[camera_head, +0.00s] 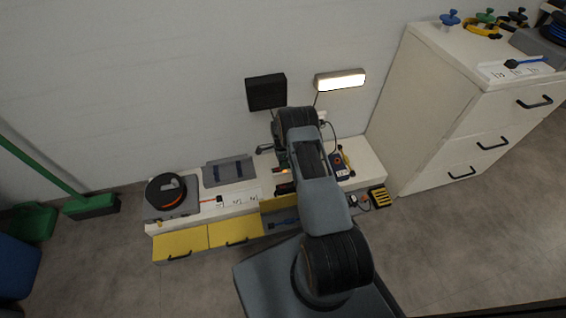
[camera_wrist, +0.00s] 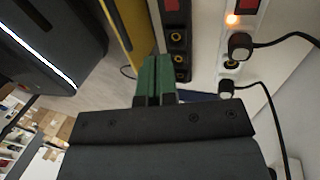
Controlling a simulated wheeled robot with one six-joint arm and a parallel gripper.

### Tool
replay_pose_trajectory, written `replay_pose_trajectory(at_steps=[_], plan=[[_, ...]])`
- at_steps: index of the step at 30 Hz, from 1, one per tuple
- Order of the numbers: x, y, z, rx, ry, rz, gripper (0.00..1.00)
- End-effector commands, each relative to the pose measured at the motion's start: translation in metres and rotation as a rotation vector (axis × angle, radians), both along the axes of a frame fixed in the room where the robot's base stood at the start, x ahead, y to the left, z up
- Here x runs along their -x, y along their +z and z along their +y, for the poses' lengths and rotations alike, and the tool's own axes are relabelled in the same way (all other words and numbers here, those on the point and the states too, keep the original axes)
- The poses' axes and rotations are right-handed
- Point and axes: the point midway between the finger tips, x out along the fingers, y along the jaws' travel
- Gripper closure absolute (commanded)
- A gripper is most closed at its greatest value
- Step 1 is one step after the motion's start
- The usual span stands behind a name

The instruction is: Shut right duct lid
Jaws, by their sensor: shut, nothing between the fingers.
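The duct with yellow lids runs along the front of the low white bench. Its left yellow lid (camera_head: 180,244) and middle yellow lid (camera_head: 232,232) lie flat. Further right, a yellow lid (camera_head: 274,203) stands raised behind an open grey channel (camera_head: 283,225) holding something blue; my arm hides its right part. In the wrist view a yellow panel (camera_wrist: 126,28) stands on edge just left of my gripper, apparently the raised lid. My gripper (camera_wrist: 157,66) has green fingers, shut and empty, beside the power strip (camera_wrist: 178,45). In the head view my arm hides the fingers.
Plugs with black cables (camera_wrist: 240,45) and a lit orange switch lie close right of my fingers. On the bench are a cable reel (camera_head: 166,192) and a grey plate (camera_head: 228,171). A white drawer cabinet (camera_head: 430,110) stands right.

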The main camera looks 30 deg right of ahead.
Motion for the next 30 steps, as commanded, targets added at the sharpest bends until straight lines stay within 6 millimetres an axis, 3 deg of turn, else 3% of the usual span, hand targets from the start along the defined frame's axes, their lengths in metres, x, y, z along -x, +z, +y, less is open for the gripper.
replay_pose_trajectory(at_steps=[1,8,18,30], plan=[[0.004,-0.014,0.001,-0.001,0.000,0.003,1.00],[0.016,-0.054,0.003,-0.001,0.001,0.002,1.00],[0.047,-0.054,0.010,-0.002,0.001,-0.002,1.00],[0.052,-0.055,0.011,-0.002,0.001,-0.003,1.00]])
